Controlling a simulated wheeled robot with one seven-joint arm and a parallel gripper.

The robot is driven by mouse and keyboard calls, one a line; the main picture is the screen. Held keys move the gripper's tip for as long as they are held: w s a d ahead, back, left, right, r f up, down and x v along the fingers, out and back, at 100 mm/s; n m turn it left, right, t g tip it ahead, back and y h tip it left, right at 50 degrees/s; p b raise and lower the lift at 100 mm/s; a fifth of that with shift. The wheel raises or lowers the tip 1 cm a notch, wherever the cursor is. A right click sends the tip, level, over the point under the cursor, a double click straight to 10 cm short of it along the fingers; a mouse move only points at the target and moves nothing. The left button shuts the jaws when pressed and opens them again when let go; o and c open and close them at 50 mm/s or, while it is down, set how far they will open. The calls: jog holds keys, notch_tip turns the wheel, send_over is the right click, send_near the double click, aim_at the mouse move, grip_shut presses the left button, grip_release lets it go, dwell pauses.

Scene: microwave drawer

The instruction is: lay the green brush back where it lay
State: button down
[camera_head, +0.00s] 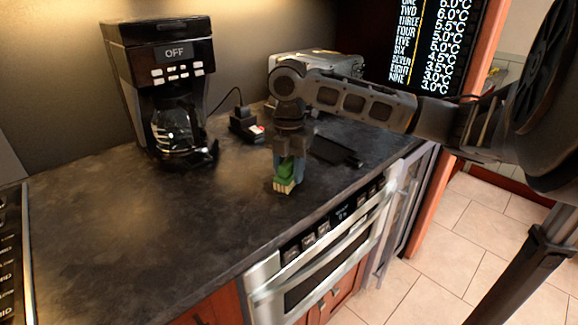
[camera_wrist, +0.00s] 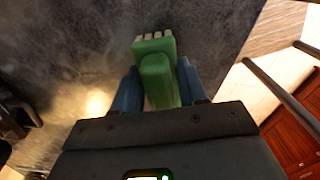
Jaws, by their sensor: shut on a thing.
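The green brush (camera_head: 286,172) has a green body and pale bristles, and is at the front part of the dark countertop (camera_head: 150,230). My gripper (camera_head: 290,168) points down and is shut on the brush. In the wrist view, the green brush (camera_wrist: 156,72) lies between the two blue fingers of my gripper (camera_wrist: 158,90), with its bristles at the far end. I cannot tell whether the brush touches the counter. My gripper hides part of the brush in the head view.
A coffee maker (camera_head: 165,85) stands at the back left. A toaster (camera_head: 330,66) and a small dark item with a red-and-white part (camera_head: 246,125) are behind my gripper. A flat black object (camera_head: 335,152) lies right of it. The microwave drawer (camera_head: 330,255) is below the counter edge. The left counter is clear.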

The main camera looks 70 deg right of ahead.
jog(key=shift+f, duration=0.4)
jog(key=c, duration=0.5)
grip_release()
jog(key=shift+r, duration=0.1)
notch_tip(320, 180, up, 8)
jog(key=shift+f+b, duration=0.15)
jog(key=shift+b, duration=0.15)
